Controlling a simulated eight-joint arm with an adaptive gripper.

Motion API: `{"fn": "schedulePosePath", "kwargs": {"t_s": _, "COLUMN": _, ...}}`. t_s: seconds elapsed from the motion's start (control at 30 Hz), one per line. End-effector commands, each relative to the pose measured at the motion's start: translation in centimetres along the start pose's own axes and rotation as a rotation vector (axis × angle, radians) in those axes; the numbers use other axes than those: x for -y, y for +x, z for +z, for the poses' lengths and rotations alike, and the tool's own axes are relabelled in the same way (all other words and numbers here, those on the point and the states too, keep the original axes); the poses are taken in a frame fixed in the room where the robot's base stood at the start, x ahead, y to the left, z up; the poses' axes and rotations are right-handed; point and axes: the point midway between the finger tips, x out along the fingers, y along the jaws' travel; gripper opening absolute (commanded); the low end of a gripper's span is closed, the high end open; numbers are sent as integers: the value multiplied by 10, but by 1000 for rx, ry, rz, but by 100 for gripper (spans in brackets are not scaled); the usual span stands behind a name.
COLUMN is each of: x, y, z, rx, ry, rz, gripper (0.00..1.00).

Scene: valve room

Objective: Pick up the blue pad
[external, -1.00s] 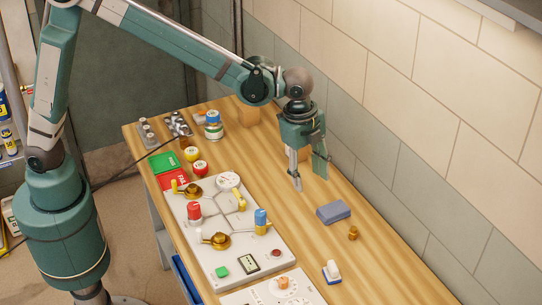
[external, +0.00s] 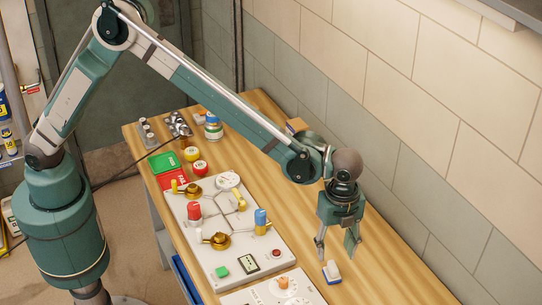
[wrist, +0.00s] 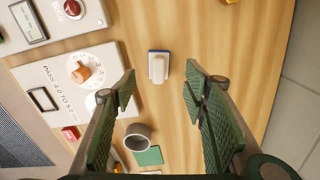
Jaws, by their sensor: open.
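A small block with a white grip and a blue base (external: 332,271) stands on the wooden table near the right end of the panels. In the wrist view its blue-edged base (wrist: 151,66) shows around the pale grip, ahead of and between my fingers. My gripper (external: 337,248) is open, pointing down, with its fingertips above and just behind this block in the external view. In the wrist view my gripper (wrist: 159,82) is empty. The plain blue-grey block seen earlier behind this spot is hidden by my gripper now.
A white panel with a dial (wrist: 82,68) lies left of the block; a grey cup (wrist: 138,137) and green square (wrist: 149,155) lie nearer. The valve board (external: 205,250) is to the left. The wall (external: 430,190) runs along the table's far side.

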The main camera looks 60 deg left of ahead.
Motion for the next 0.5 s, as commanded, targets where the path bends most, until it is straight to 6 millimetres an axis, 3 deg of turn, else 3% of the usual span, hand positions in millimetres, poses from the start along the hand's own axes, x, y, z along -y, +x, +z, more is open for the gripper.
{"fn": "schedulePosePath", "kwargs": {"t_s": 0.5, "x": 0, "y": 8, "z": -1, "rx": 1, "ry": 3, "rz": 1, "gripper": 44}}
